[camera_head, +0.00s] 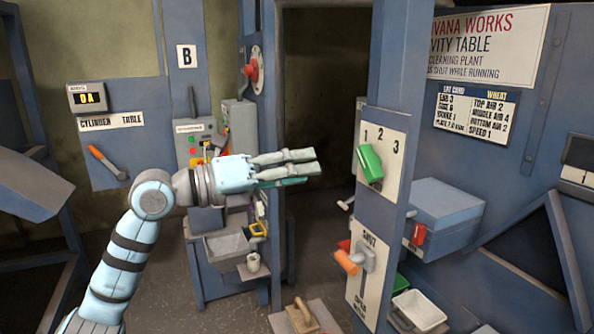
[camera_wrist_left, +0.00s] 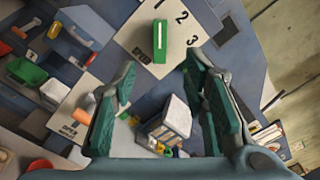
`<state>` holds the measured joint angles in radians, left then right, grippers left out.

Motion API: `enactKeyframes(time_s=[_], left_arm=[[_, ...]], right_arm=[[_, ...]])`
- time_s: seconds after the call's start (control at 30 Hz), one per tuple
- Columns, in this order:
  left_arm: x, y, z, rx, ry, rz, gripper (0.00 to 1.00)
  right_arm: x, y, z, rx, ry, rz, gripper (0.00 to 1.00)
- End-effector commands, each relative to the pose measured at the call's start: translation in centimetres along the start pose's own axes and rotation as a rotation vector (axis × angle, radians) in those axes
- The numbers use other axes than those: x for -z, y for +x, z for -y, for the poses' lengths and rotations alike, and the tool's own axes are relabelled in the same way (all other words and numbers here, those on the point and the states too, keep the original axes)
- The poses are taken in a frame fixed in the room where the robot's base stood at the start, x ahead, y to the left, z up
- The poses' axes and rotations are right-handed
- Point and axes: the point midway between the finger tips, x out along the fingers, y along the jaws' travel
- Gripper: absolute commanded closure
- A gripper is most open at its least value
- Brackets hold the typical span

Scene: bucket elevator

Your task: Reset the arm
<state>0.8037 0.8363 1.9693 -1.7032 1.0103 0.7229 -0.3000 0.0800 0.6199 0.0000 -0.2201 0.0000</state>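My left arm reaches in from the left in the head view. Its gripper (camera_head: 312,167) points right, in mid-air, with nothing between the fingers. In the left wrist view the gripper's (camera_wrist_left: 160,66) two fingers stand apart. The green selector handle (camera_head: 370,164) is on a plate marked 1, 2, 3, to the right of the fingertips and apart from them. In the left wrist view the green handle (camera_wrist_left: 160,42) shows beyond the gap between the fingers. My right gripper is in neither view.
A blue post carries the selector plate and, below, an orange-handled lever (camera_head: 347,262) on a plate marked SHUT. A control box (camera_head: 195,140), a grey bin (camera_head: 227,247) and a red-knobbed switch (camera_head: 252,70) stand behind my gripper. A blue box (camera_head: 445,212) is right of the post.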

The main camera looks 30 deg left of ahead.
Motion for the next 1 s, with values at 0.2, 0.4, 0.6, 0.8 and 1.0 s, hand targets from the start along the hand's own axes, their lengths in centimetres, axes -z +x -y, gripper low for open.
enactKeyframes(time_s=[0.2, 0.4, 0.6, 0.8, 1.0], left_arm=[[0.0, 0.0, 0.0, 0.0, 0.0, 0.0, 0.6], [-0.3, 0.0, 0.3, 0.012, 0.033, 0.014, 0.6], [-8.6, -0.8, -2.2, 0.379, -0.344, 0.319, 0.6], [-5.9, -1.4, -24.1, 0.276, -0.989, 0.695, 0.6], [8.2, -4.9, -41.9, -0.034, -1.421, 0.966, 0.6]], right_arm=[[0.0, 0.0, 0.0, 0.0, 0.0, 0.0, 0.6], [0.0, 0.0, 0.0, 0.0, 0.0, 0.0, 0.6], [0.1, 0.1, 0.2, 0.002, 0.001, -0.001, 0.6], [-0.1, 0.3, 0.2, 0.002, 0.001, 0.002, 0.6], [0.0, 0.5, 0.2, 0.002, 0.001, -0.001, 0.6]])
